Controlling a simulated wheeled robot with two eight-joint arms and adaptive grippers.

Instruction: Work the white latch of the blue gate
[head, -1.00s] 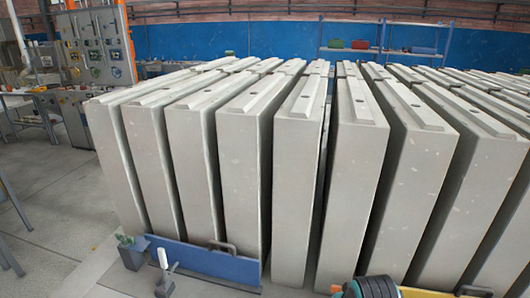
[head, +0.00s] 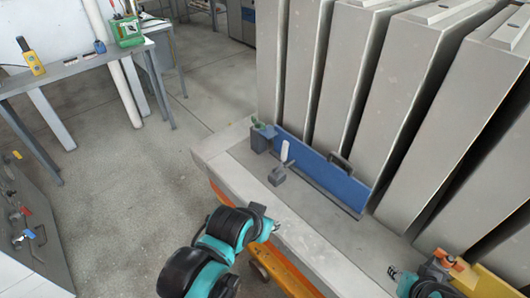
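The low blue gate (head: 322,176) stands on edge along the front of the grey panels, with a dark handle (head: 340,162) on its top edge. The white latch (head: 284,151) is a small upright piece at the gate's left part. A grey block with a short lever (head: 281,173) sits just in front of it. My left gripper (head: 276,226) is near the front edge of the ledge, below and apart from the latch. My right gripper (head: 392,272) is at the lower right, right of the gate and apart from it. Both grippers' fingers are too small to read.
Tall grey panels (head: 405,75) stand close behind the gate. A pale ledge (head: 235,160) lies before it, with an orange beam (head: 285,270) below. A grey bench (head: 75,65) stands at upper left. The floor (head: 140,190) between is clear.

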